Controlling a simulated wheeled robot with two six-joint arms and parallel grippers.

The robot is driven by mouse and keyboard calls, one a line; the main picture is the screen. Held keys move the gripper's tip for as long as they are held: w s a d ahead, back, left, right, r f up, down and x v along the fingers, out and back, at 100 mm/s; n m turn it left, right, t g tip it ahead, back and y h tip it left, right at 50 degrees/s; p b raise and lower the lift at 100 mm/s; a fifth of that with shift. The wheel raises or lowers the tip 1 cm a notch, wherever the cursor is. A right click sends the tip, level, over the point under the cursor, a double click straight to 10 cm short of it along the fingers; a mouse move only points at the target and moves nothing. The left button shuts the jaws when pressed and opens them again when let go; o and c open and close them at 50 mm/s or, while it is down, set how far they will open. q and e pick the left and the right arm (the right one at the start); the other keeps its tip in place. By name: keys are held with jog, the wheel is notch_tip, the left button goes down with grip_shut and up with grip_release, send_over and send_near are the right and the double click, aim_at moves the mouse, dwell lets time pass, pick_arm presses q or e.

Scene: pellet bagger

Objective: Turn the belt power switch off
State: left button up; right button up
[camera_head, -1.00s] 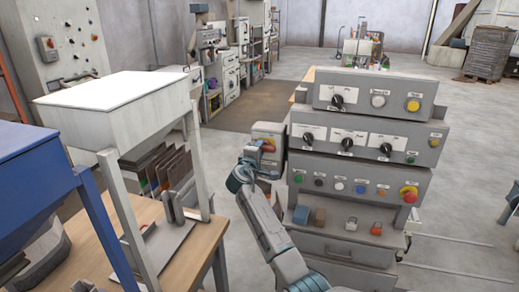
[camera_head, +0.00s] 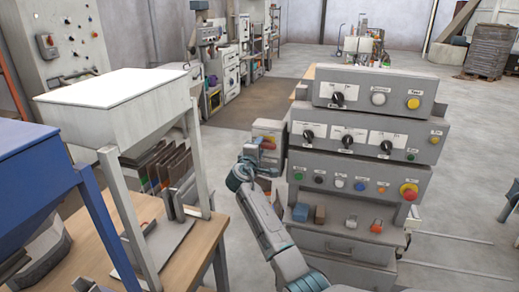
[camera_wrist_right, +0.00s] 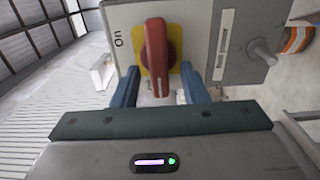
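The belt power switch has a red handle (camera_wrist_right: 157,55) on a yellow plate (camera_wrist_right: 146,72), on the face of a grey box (camera_wrist_right: 196,20). In the wrist view the handle points up and down the picture, and the word "On" stands sideways to its left. In the head view the grey box (camera_head: 268,127) is at the left side of the control console, with the handle partly hidden by my gripper. My right gripper (camera_wrist_right: 160,78) is open, with one finger on each side of the handle's lower end and visible gaps. It also shows just below the box in the head view (camera_head: 262,163). My left gripper is not in view.
The grey console (camera_head: 365,135) with several knobs and buttons stands right of my right arm. A red emergency button (camera_head: 409,191) is on its lower panel. A wooden table (camera_head: 205,240) with a white hopper (camera_head: 120,95) is to the left. Open floor lies between them.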

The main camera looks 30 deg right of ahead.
jog(key=b+v, duration=0.3)
jog(key=v, duration=0.7)
jog(key=shift+s+a, duration=0.2)
jog(key=shift+s, duration=0.05)
jog(key=shift+f, duration=0.15)
jog(key=s+a+f+g+y, duration=0.1)
jog(key=s+f+y, duration=0.15)
jog(key=f, duration=1.05)
jog(key=s+a+f+n+g+y, duration=0.1)
jog(key=s+a+f+y, duration=0.15)
jog(key=f, duration=1.15)
jog(key=s+a+f+y, duration=0.1)
jog(key=s+f+y, duration=0.15)
jog(key=f, duration=1.05)
jog(key=s+a+f+m+g+y, duration=0.2)
jog(key=s+f+g+y, duration=0.15)
jog(key=s+f, duration=1.5)
jog(key=s+f+m+g, duration=0.1)
jog(key=s+f, duration=0.4)
jog(key=s, duration=0.7)
jog(key=s+f+m+g+y, duration=0.1)
jog(key=s+f, duration=0.5)
jog(key=s, duration=0.7)
jog(key=s+a+f+m+g+y, duration=0.1)
jog(key=s+f+m+g, duration=0.2)
jog(key=s, duration=1)
notch_tip(320, 180, down, 3)
jog(key=shift+s+f+m, duration=0.1)
jog(key=shift+s+m, duration=0.15)
jog(key=shift+m, duration=0.65)
